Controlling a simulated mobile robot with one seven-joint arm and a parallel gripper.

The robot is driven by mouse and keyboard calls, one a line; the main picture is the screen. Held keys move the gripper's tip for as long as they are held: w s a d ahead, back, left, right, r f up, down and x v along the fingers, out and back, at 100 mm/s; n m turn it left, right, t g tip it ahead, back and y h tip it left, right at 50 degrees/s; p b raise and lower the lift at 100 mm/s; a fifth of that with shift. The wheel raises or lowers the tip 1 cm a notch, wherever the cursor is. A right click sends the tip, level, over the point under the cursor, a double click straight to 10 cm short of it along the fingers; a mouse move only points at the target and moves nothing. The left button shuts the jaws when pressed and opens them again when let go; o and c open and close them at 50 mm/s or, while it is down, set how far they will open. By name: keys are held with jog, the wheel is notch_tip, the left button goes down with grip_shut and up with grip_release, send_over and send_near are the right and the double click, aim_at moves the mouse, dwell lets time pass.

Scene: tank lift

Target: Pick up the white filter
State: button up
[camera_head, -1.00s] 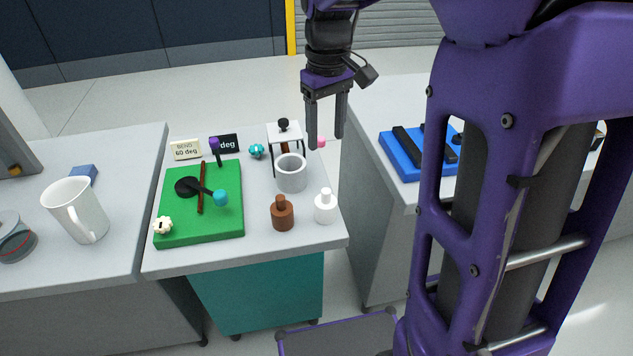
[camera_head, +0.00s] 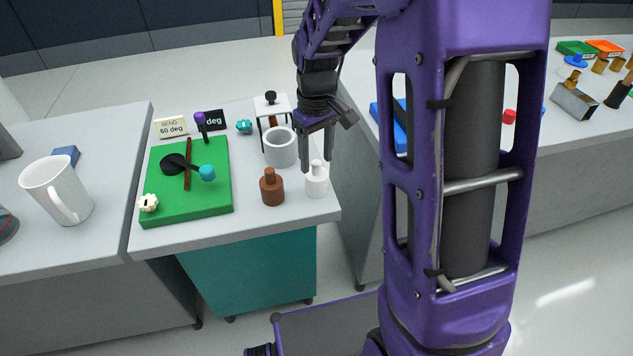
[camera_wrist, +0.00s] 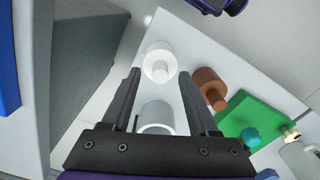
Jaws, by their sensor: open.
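The white filter (camera_head: 316,184), a short white cylinder with a narrower knob on top, stands upright near the right front corner of the middle table. It also shows in the wrist view (camera_wrist: 155,52), just beyond the fingertips and roughly centred between them. My gripper (camera_head: 318,164) is open and empty, fingers pointing down close to the filter's knob. The fingers also show in the wrist view (camera_wrist: 160,76). I cannot tell whether the knob is between the tips or slightly in front of them.
A brown filter-like piece (camera_head: 272,188) stands close to the left. A pale open cup (camera_head: 281,149) and a small white stand (camera_head: 270,104) are behind. A green board (camera_head: 210,205) with parts lies left. A gap separates the right table (camera_head: 358,165).

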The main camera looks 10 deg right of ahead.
notch_tip(320, 180, down, 2)
jog(key=shift+f, duration=0.1)
grip_shut()
dwell(1.4)
